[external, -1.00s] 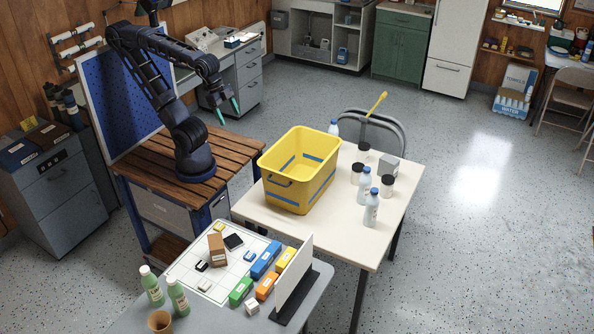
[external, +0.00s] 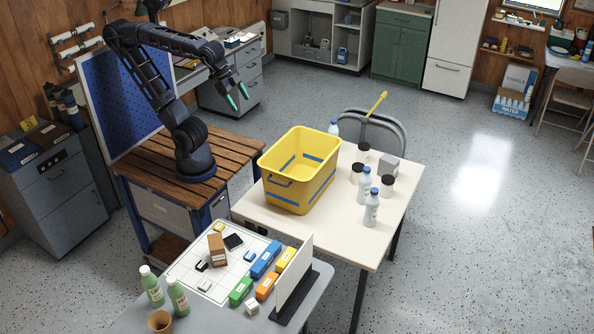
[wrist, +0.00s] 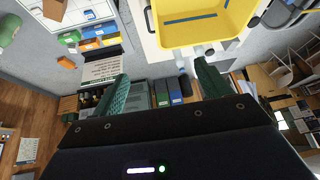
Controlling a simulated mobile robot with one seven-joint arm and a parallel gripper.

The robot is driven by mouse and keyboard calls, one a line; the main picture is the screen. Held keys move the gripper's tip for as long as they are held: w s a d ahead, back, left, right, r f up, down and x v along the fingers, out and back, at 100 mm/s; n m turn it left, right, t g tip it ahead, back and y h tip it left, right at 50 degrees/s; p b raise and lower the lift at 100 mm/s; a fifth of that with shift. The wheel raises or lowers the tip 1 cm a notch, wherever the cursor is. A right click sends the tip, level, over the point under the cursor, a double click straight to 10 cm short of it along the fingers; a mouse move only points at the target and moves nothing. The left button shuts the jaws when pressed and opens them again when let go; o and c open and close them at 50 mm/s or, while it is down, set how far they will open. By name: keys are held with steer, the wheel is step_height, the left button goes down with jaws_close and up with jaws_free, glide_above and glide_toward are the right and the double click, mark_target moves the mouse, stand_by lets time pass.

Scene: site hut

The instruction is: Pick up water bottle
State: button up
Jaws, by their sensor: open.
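Two pale water bottles with blue caps stand upright near the right edge of the white table, one at the back (external: 365,186) and one in front (external: 371,209). My gripper (external: 238,97) is open and empty, raised in the air left of the bin and well away from the bottles. In the wrist view, its two teal fingers (wrist: 160,78) are spread wide with nothing between them.
The yellow bin (external: 276,194) stands on the white table (external: 322,238), between my arm and the two front bottles. Dark-lidded jars (external: 387,186) and a grey box (external: 389,166) stand close to the bottles. A front table (external: 203,319) holds coloured blocks and green bottles.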

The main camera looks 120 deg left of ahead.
steer(key=w+a+r+n+t+y, duration=0.2)
steer(key=w+a+r+t+y, duration=0.15)
steer(key=w+a, duration=0.75)
steer(key=w+a+r+n+t+y, duration=0.1)
steer(key=w+a+r+t+y, duration=0.2)
steer(key=w+a, duration=0.75)
steer(key=s+a+m+t+h, duration=0.2)
steer(key=a+t, duration=0.2)
steer(key=a, duration=2.1)
steer(key=s+a+f+m+t+h, duration=0.1)
steer(key=s+a+f+t+h, duration=0.1)
steer(key=s+a+f+h, duration=0.55)
steer(key=y, duration=0.3)
glide_toward(336, 136)
steer(key=shift+w+a+f, duration=0.2)
steer(key=shift+w+a, duration=0.2)
steer(key=shift+w, duration=1.2)
steer(key=shift+w+a+f, duration=0.2)
steer(key=shift+w+a, duration=0.15)
steer(key=shift+w, duration=1.2)
steer(key=shift+w+a+f, duration=0.25)
steer(key=shift+w+a, duration=0.15)
steer(key=shift+w, duration=1.2)
steer(key=c, duration=1.4)
